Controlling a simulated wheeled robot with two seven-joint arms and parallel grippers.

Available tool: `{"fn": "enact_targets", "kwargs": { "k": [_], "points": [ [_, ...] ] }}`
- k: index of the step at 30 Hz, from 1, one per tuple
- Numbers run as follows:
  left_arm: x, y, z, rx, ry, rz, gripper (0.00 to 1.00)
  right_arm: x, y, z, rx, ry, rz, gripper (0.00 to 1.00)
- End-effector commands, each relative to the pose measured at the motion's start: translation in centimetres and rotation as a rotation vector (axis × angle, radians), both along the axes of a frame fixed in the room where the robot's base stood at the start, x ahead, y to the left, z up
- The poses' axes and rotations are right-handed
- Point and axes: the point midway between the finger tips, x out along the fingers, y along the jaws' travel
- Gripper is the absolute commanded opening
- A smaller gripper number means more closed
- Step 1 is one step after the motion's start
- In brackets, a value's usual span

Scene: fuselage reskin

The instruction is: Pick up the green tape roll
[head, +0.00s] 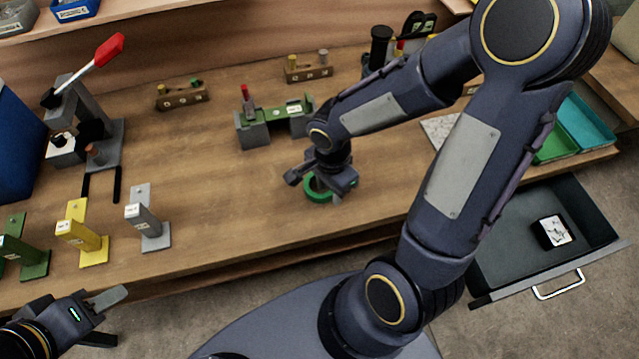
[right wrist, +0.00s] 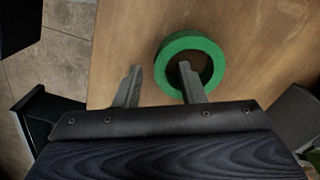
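The green tape roll (head: 320,190) lies flat on the wooden bench, near its front edge, partly hidden by my right gripper in the head view. My right gripper (head: 320,188) points down over it. In the right wrist view the roll (right wrist: 216,56) shows its open hole. One finger of my right gripper (right wrist: 160,78) overlaps the hole, and the other finger is outside the ring, to its left. The fingers are apart; a gap shows between the left finger and the ring. My left gripper (head: 110,318) is at the lower left, off the bench front, with its fingers apart and nothing between them.
A green-and-grey fixture (head: 275,122) stands behind the roll. Grey (head: 148,222), yellow (head: 82,238) and green (head: 25,255) brackets stand at the left. A toggle press (head: 85,130) with a red handle is behind them. An open drawer (head: 500,262) juts out at the right. The bench around the roll is clear.

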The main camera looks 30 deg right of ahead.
Motion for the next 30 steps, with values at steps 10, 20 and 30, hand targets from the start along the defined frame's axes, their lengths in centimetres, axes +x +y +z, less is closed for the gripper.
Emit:
{"fn": "enact_targets", "kwargs": {
  "k": [10, 20, 30],
  "points": [
    [0.0, 0.0, -0.05, 0.0, 0.0, 0.0, 0.36, 0.0, 0.0, -0.66, 0.0, -0.001, 0.0, 0.32],
    [0.0, 0.0, -0.05, 0.0, 0.0, 0.0, 0.36, 0.0, 0.0, -0.63, 0.0, -0.001, 0.0, 0.0],
    [0.0, 0.0, 0.02, 0.0, 0.0, 0.0, 0.36, 0.04, -0.01, -0.25, 0.0, -0.003, 0.0, 0.0]
  ]
}}
